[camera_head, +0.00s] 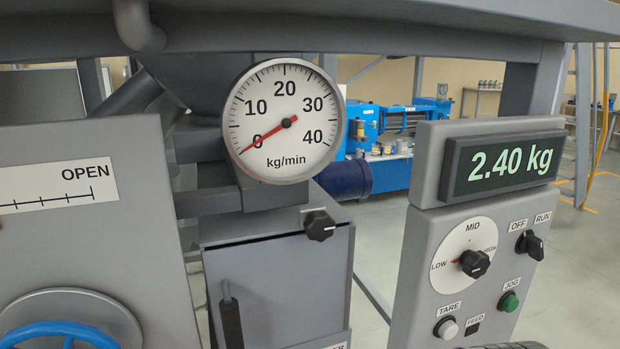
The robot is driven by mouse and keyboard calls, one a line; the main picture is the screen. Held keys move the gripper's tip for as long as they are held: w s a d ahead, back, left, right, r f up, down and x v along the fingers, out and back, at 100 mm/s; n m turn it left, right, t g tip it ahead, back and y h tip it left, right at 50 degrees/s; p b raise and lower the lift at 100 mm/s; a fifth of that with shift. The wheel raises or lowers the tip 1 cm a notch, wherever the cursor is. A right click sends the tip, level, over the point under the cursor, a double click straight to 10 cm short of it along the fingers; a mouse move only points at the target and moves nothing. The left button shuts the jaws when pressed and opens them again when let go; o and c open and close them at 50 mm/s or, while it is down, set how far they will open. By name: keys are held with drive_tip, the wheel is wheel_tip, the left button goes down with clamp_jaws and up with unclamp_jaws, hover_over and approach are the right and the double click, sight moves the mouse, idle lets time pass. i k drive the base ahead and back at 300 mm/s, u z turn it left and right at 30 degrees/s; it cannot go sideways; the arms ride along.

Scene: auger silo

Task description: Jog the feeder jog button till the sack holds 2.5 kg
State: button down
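The green jog button (509,302), labelled JOG, sits at the lower right of the grey control panel (415,290). Nothing is seen touching it. The display (510,161) on top of the panel reads 2.40 kg. The round kg/min gauge (284,150) has its red needle at 0. The sack is not in view. My gripper cannot be made out; only a dark curved edge shows at the bottom of the picture below the jog button, and I cannot tell what it is.
The panel also has a speed knob (474,263) with its red mark towards LOW, an OFF/RUN switch (530,245) and a white TARE button (446,328). A blue handwheel (60,330) and an OPEN scale plate (57,189) are at left.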

sight(512, 302)
drive_tip(key=u, duration=0.15)
drive_tip(key=k, duration=1.1)
drive_tip(key=z, duration=0.45)
drive_tip(key=i, duration=0.95)
drive_tip(key=z, duration=0.05)
